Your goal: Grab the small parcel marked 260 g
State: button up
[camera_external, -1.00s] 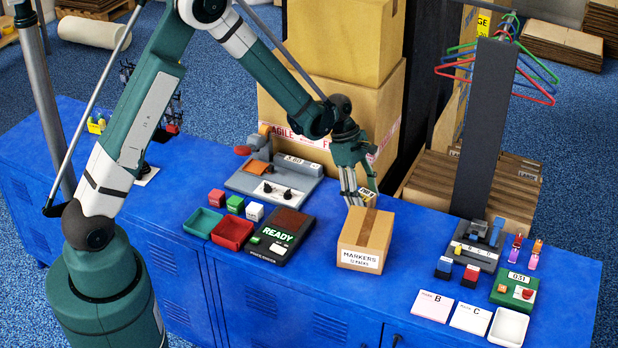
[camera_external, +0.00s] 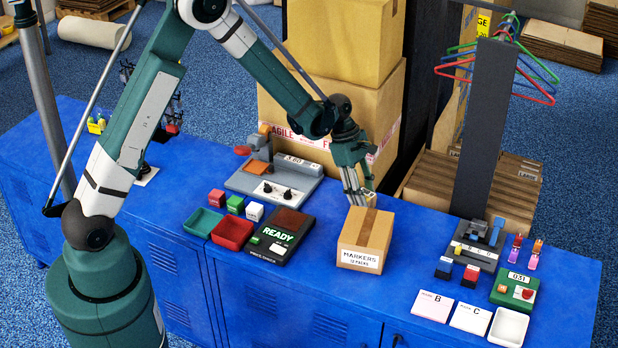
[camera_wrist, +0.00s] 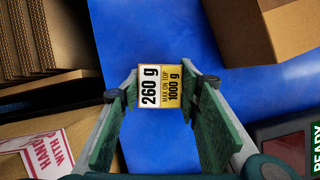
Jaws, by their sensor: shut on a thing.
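The small parcel (camera_wrist: 160,86) is a pale box in the wrist view. Its top label reads 260 g, with a yellow part reading MAX ON TOP 1000 g. My gripper (camera_wrist: 164,92) is shut on it, one green finger at each side near the tips. In the external view my gripper (camera_external: 360,197) is behind the MARKERS carton (camera_external: 364,240). That carton hides the lower part of the parcel and fingertips, so I cannot tell whether the parcel touches the blue top.
The MARKERS carton stands close in front of my gripper. Large stacked cartons (camera_external: 330,125) rise behind it. A READY device (camera_external: 280,236) lies to the left, and a dark post (camera_external: 475,150) with hangers stands to the right. Blue top (camera_external: 410,235) is free right of the carton.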

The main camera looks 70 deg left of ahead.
jog(key=shift+r+p, duration=1.05)
jog(key=shift+r, duration=3.95)
